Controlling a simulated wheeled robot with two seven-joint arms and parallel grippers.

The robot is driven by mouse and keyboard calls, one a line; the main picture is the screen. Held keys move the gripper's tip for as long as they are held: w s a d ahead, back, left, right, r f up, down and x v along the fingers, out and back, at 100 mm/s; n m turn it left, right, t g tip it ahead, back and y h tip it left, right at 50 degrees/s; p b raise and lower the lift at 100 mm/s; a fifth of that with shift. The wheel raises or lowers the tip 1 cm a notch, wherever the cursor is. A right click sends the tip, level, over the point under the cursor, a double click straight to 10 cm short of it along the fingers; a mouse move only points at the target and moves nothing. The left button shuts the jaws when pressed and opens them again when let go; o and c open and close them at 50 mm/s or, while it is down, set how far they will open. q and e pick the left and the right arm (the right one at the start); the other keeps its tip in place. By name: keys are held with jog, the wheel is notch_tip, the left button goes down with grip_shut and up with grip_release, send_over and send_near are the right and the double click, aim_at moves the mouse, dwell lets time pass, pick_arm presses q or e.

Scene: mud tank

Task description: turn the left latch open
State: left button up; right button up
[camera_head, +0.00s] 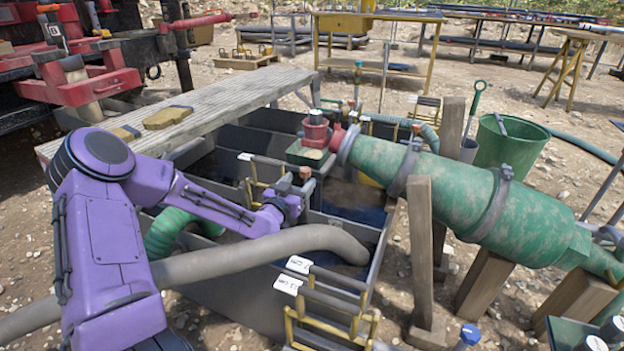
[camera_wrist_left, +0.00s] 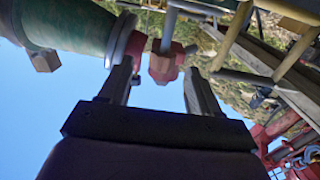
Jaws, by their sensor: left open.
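My left gripper (camera_head: 300,182) reaches over the tank from the left. In the left wrist view the two dark fingers of the gripper (camera_wrist_left: 160,88) are apart with nothing held between them. A red fitting (camera_head: 315,130) stands beyond the gripper, beside the flange of the green cylinder (camera_head: 440,180). In the left wrist view a red faceted fitting (camera_wrist_left: 165,68) with a grey rod shows beyond the gap between the fingers. A small brown-red piece (camera_head: 305,172) is close by the fingertips; I cannot tell whether they touch. I cannot clearly make out which part is the left latch.
The grey tank (camera_head: 225,295) has open compartments with dark liquid. A thick grey hose (camera_head: 250,257) crosses in front of my gripper. Yellow-framed handles (camera_head: 330,310) stand at the near edge. A wooden plank (camera_head: 190,115) lies behind, and a wooden post (camera_head: 420,250) stands at right.

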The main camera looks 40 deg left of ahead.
aim_at(308, 170)
pick_arm(q)
jog(key=b+x, duration=0.1)
jog(key=x, duration=0.1)
jog(key=b+x, duration=0.1)
jog(key=x, duration=0.1)
jog(key=b+x, duration=0.1)
jog(key=x, duration=0.1)
jog(key=shift+w+a+f, duration=0.25)
jog(key=shift+a+f, duration=0.05)
jog(key=shift+w+a+r, duration=0.1)
jog(key=shift+w+r, duration=0.15)
jog(key=shift+w, duration=0.2)
jog(key=c, duration=1)
jog(key=shift+o, duration=0.2)
pick_arm(e)
jog(key=f, duration=0.2)
jog(key=s+f+n, duration=0.1)
jog(key=shift+a+f+g+y, duration=0.3)
jog(key=shift+f+g, duration=0.1)
